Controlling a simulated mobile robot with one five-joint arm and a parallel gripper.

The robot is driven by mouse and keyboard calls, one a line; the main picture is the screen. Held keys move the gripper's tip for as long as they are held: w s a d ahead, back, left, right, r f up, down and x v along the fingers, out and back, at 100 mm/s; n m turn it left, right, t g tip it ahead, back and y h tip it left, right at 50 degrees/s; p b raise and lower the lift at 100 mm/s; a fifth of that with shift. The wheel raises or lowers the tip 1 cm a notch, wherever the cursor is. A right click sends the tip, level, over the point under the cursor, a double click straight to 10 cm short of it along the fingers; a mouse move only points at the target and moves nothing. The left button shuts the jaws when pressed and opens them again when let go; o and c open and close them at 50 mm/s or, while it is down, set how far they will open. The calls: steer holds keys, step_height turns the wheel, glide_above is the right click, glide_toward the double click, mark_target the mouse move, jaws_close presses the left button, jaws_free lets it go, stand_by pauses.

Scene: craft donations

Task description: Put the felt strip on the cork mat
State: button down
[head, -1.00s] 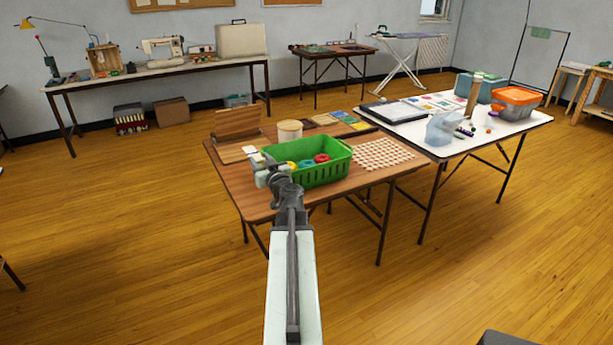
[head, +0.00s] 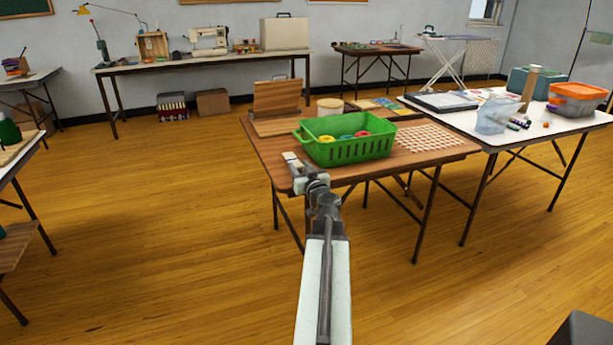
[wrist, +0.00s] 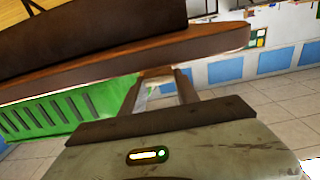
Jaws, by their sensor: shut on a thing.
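My gripper (head: 294,168) is at the near left corner of the wooden table, just in front of the green basket. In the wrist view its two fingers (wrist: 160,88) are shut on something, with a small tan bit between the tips. I take this for the felt strip, though its shape and colour are too unclear to be sure. No other felt strip shows. I cannot pick out the cork mat; flat pieces (head: 388,105) lie at the back of the wooden table, too small to tell apart.
The green basket (head: 348,151) with coloured rolls stands on the wooden table (head: 440,158), beside a checked red-and-white sheet (head: 428,138). A white table (head: 560,132) adjoins at right.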

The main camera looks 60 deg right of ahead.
step_height(320, 180, down, 3)
steer(key=shift+r+b, duration=0.1)
steer(key=shift+b, duration=0.65)
steer(key=shift+r, duration=0.25)
steer(key=shift+f, duration=0.1)
steer(key=c, duration=1.3)
jaws_free()
steer(key=shift+f, duration=0.15)
steer(key=o, duration=0.4)
